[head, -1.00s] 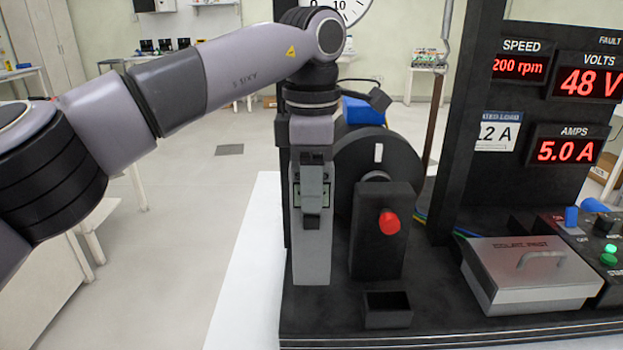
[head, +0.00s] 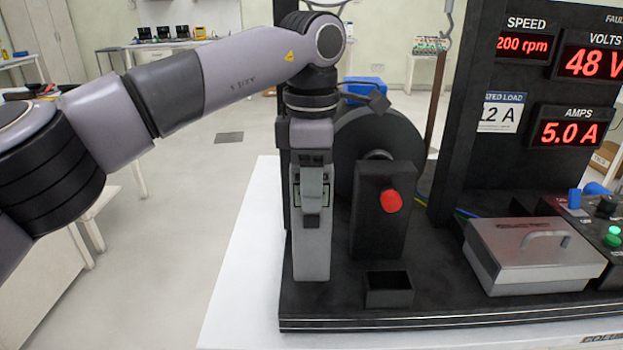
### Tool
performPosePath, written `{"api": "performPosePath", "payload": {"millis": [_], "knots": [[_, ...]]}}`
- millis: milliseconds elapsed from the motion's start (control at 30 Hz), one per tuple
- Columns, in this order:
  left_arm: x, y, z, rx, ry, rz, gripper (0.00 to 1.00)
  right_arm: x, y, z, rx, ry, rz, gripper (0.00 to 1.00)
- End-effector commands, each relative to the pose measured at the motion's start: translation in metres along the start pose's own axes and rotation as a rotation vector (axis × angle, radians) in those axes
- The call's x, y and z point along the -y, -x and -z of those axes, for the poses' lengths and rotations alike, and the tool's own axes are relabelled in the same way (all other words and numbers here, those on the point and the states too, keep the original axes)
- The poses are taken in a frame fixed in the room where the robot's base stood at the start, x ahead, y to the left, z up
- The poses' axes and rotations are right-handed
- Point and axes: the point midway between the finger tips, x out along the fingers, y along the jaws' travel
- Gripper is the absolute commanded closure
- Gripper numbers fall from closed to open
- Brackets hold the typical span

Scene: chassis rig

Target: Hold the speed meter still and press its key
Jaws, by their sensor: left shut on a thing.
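The speed meter (head: 312,250) appears to be the tall grey body standing upright at the left end of the black rig. A greenish display strip shows partly behind my gripper. My left gripper (head: 312,195) comes down from above and is shut on the meter's upper part. It covers much of the meter's face, and I cannot make out the key. The meter stands left of a black block with a red round knob (head: 391,202). A large dark wheel (head: 385,135) is behind that block. My right gripper is not in view.
A small open black box (head: 388,289) sits in front of the block. A grey lidded case (head: 530,255) is on the right. A dark panel with red readouts (head: 567,133) stands behind it. White table surface (head: 245,260) is clear left of the rig.

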Motion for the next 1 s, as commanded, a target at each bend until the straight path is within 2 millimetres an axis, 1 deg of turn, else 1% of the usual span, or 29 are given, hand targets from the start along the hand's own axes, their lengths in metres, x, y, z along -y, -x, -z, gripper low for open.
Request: {"api": "performPosePath", "payload": {"millis": [533, 1000], "knots": [[0.0, -0.023, 0.0, 0.0, 0.0, 0.0, 1.0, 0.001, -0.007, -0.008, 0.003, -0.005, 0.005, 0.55], [0.0, -0.026, 0.0, -0.001, 0.001, 0.001, 1.0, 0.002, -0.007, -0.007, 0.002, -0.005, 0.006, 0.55]]}}
